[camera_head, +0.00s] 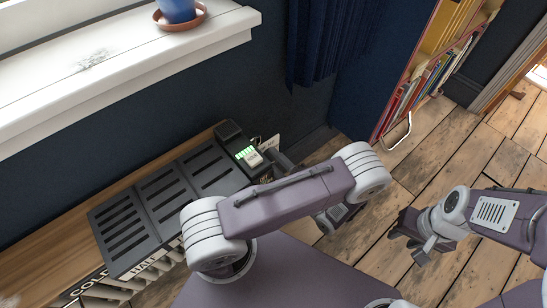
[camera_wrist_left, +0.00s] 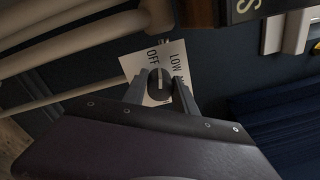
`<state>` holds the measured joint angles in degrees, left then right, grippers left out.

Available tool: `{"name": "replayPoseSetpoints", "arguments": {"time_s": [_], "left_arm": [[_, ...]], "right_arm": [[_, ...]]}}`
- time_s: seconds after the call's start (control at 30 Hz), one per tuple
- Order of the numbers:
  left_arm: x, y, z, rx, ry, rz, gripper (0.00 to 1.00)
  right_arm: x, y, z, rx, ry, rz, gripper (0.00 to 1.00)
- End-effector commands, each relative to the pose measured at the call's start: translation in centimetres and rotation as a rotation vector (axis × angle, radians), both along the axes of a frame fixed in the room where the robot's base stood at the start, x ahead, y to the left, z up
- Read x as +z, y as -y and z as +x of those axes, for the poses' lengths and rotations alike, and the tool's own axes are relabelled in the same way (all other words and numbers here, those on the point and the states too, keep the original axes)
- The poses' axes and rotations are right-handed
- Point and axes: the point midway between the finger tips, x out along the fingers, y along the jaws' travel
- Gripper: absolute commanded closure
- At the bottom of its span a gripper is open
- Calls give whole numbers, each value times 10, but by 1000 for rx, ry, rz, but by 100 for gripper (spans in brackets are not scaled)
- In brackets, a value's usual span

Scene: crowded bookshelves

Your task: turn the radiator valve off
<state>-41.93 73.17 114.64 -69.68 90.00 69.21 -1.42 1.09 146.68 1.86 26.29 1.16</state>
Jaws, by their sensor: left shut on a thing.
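The radiator valve knob (camera_wrist_left: 159,86) is dark and round with a pale pointer line, in front of a white card (camera_wrist_left: 133,66) marked OFF and LOW. In the left wrist view the pointer runs roughly upward, near the OFF lettering; its exact setting is hard to tell. My left gripper (camera_wrist_left: 161,80) has one finger on each side of the knob and is shut on it. In the head view my left arm hides most of that gripper. My right gripper (camera_head: 412,232) is at the right, above the floor, away from the valve; its finger opening is unclear.
A slatted dark radiator cover (camera_head: 165,200) sits along the wall under a white windowsill (camera_head: 120,55). A small device with a green display (camera_head: 245,153) is at its right end. A blue curtain (camera_head: 325,40) and a bookshelf (camera_head: 432,75) stand beyond. Wooden floor is clear at right.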

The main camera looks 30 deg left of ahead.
Motion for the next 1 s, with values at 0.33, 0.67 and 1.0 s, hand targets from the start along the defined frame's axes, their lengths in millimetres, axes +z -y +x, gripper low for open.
{"name": "replayPoseSetpoints", "arguments": {"time_s": [0.33, 0.67, 1.0], "left_arm": [[-2, 0, 0, 0, 186, -80, 100], [-2, 0, 0, 1, 255, -109, 100], [-2, 0, 0, 0, 262, -111, 100]], "right_arm": [[5, 0, 0, 0, 0, 0, 64], [7, 0, 0, 0, 0, 0, 64], [7, 0, 0, 0, 0, 0, 64]]}}
